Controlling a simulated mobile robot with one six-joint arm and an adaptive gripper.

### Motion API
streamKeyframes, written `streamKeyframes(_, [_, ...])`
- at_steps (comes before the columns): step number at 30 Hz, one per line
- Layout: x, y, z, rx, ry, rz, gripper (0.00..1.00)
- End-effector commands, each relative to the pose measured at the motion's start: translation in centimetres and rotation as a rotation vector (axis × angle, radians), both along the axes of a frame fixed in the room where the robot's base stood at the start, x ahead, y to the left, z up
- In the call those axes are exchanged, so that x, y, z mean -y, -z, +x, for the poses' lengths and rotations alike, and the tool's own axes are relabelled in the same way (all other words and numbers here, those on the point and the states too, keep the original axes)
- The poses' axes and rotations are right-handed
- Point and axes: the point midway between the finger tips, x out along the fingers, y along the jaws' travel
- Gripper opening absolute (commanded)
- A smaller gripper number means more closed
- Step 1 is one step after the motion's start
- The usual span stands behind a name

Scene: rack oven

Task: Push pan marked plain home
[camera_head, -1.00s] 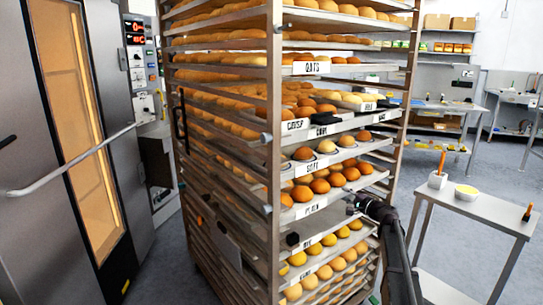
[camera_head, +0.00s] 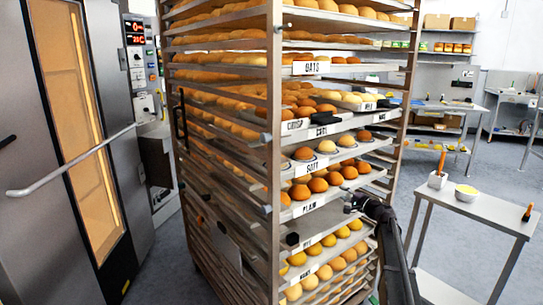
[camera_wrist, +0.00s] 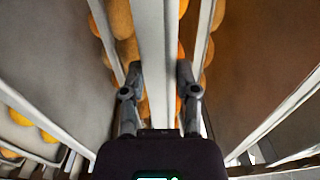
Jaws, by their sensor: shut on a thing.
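The pan marked PLAIN (camera_head: 309,207) sits in the tall rack, with a row of round brown buns behind its white front label. My gripper (camera_head: 354,203) is at the right part of this pan's front edge. In the wrist view my gripper (camera_wrist: 160,78) has one finger on each side of a long pale metal edge (camera_wrist: 152,35) and is shut on it. The edge's label is not readable there. The head view does not show the exact contact, and the pan's rear is hidden inside the rack.
The rack (camera_head: 273,130) holds several other labelled pans of buns above and below. A black block (camera_head: 290,240) shows just below the PLAIN pan. An oven (camera_head: 75,130) stands at left. A small steel table (camera_head: 485,207) with a bowl (camera_head: 466,193) stands at right. Open floor lies beyond it.

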Motion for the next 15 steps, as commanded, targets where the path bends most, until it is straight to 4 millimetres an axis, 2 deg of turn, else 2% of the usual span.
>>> streamKeyframes(14, [-0.16,-0.12,0.15,0.001,-0.001,0.006,0.00])
streamKeyframes(15, [-0.16,-0.12,0.15,0.001,-0.001,0.006,0.46])
